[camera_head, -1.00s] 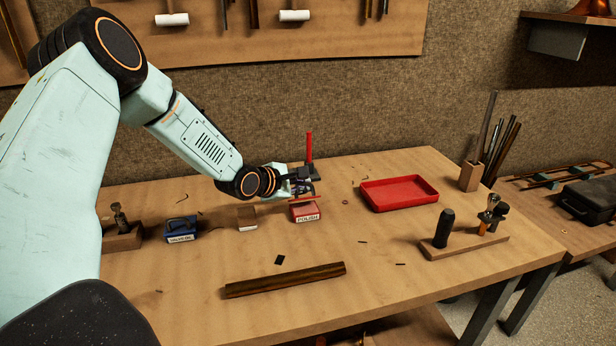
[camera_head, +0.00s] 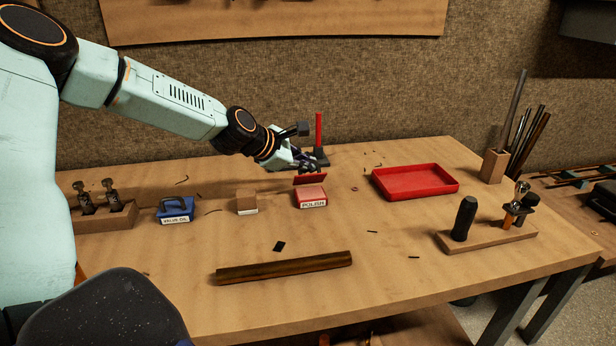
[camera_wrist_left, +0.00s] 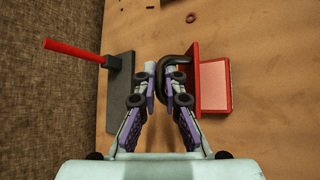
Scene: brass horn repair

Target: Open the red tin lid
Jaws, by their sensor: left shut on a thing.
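The red tin (camera_head: 311,199), labelled POLISH, stands at the middle of the bench. Its red lid (camera_head: 310,180) is tilted up steeply at the tin's rear edge, and the tin's pale pink top shows. In the left wrist view the tin (camera_wrist_left: 215,88) lies right of the raised lid (camera_wrist_left: 196,70). A dark curved handle (camera_wrist_left: 186,54) is on the lid. My left gripper (camera_head: 309,163) is behind and above the tin; in the wrist view its fingertips (camera_wrist_left: 162,73) are shut on the handle. My right gripper is not in view.
A red rod on a dark base (camera_head: 319,128) stands close behind my gripper. A red tray (camera_head: 415,195) is to the right. A brown bar (camera_head: 285,267) lies in front.

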